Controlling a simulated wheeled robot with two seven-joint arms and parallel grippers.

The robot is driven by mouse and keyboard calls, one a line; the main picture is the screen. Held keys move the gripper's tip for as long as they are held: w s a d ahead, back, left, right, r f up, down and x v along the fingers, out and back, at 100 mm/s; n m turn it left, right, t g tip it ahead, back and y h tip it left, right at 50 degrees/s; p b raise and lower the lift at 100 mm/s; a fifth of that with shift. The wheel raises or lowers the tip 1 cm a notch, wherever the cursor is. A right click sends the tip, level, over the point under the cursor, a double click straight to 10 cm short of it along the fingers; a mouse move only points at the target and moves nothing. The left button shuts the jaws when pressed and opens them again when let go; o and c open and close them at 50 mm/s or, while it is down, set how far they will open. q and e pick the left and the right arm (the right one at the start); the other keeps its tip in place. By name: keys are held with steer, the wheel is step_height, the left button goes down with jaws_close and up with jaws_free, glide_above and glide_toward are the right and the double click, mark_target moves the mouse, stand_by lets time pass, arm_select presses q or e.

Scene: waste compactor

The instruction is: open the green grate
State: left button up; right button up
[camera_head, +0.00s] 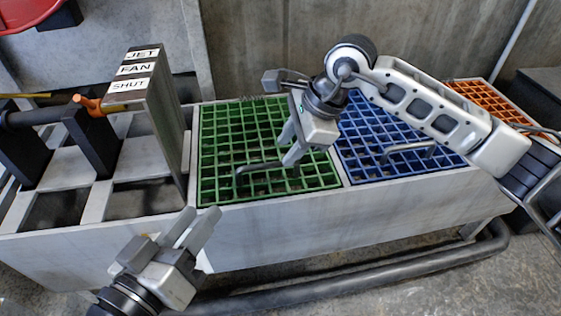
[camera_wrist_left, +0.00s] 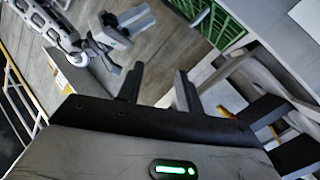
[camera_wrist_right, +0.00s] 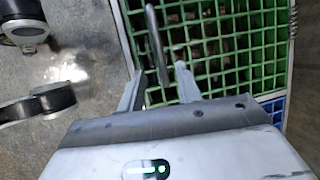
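The green grate (camera_head: 222,140) lies flat and closed in the top of a long grey bench. Its dark bar handle (camera_head: 256,168) stands near the front edge. My right gripper (camera_head: 288,148) is over the grate, just right of the handle. In the right wrist view, the handle (camera_wrist_right: 155,45) lies between the spread fingers (camera_wrist_right: 158,80), with no clear grip on it. My left gripper (camera_head: 200,212) is open and empty in front of the bench. In the left wrist view, its fingers (camera_wrist_left: 160,85) are apart, and part of the green grate (camera_wrist_left: 220,22) shows beyond.
A blue grate (camera_head: 375,135) and an orange grate (camera_head: 490,103) follow to the right. A metal panel labelled JET, FAN, SHUT (camera_head: 155,110) stands upright left of the green grate. A thick dark pipe (camera_head: 350,288) runs along the bench's front near the floor.

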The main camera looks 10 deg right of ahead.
mark_target(276, 163)
steer(key=x, duration=0.3)
steer(key=shift+b, duration=0.35)
steer(key=shift+a+f, duration=0.25)
steer(key=shift+f, duration=0.3)
steer(key=shift+w, duration=0.1)
arm_select(q)
steer(key=shift+w+r+t+h, duration=0.3)
steer(key=shift+r+t, duration=0.2)
steer(key=shift+r, duration=0.25)
arm_select(e)
steer(key=shift+c, duration=0.3)
